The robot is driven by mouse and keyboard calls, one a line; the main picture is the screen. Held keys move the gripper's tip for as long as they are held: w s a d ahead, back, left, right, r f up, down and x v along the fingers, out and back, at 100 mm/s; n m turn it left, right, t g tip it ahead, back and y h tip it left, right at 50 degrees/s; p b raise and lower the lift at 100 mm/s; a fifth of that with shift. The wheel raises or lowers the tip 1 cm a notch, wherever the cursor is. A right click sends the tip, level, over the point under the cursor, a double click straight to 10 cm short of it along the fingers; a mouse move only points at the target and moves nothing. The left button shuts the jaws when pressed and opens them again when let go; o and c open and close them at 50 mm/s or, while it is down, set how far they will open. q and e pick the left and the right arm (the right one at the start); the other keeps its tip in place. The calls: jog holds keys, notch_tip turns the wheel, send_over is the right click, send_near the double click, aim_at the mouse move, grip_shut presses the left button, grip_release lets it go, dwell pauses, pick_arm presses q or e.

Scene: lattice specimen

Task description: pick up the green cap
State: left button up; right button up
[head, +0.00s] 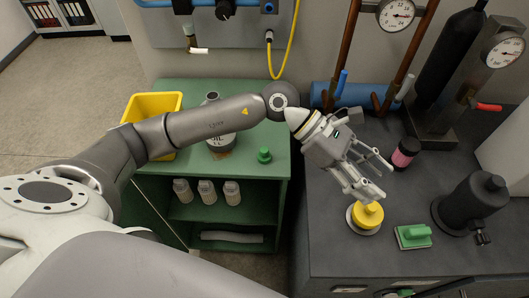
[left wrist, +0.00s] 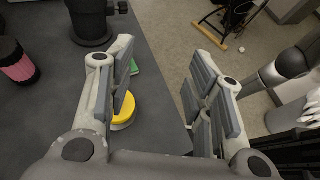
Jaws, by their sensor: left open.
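A small green cap-like knob (head: 264,155) stands on the green cabinet top, left of my left gripper. A second green piece (head: 413,235), flat with a raised grip, lies on the dark bench; which one is the cap I cannot tell for certain. My left gripper (head: 366,188) is open and empty above the bench, beside and above a yellow round knob (head: 368,214). In the left wrist view the open fingers (left wrist: 166,75) have nothing between them that they touch; the yellow knob (left wrist: 124,112) shows behind the left finger, with a green edge (left wrist: 134,66) beyond it.
A yellow bin (head: 150,105) and a grey can (head: 221,140) stand on the cabinet (head: 180,88). Several white bottles (head: 206,192) fill its shelf. A blue cylinder (head: 365,98) lies behind.

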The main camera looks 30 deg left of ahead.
pick_arm(q)
jog(key=w+a+f+m+y, duration=0.25)
jog(key=a+f+y, duration=0.35)
jog(key=a, duration=0.3)
jog(key=y, duration=0.7)
send_over(264, 149)
jog(key=shift+d+f+m+t, duration=0.15)
jog(key=shift+d+m+t, duration=0.1)
jog(key=shift+t, duration=0.05)
notch_tip(264, 149, down, 4)
jog(key=shift+f+p, duration=0.25)
jog(key=shift+p, duration=0.65)
jog(key=shift+f, duration=0.35)
jog(key=shift+a+f+p, duration=0.1)
jog(key=shift+f+p, duration=0.4)
jog(key=shift+p, duration=0.15)
notch_tip(264, 149, down, 3)
jog(key=shift+a+f+p, duration=0.1)
jog(key=shift+f+p, duration=0.05)
jog(key=shift+p, duration=0.75)
jog(key=shift+f, duration=0.55)
jog(key=c, duration=0.5)
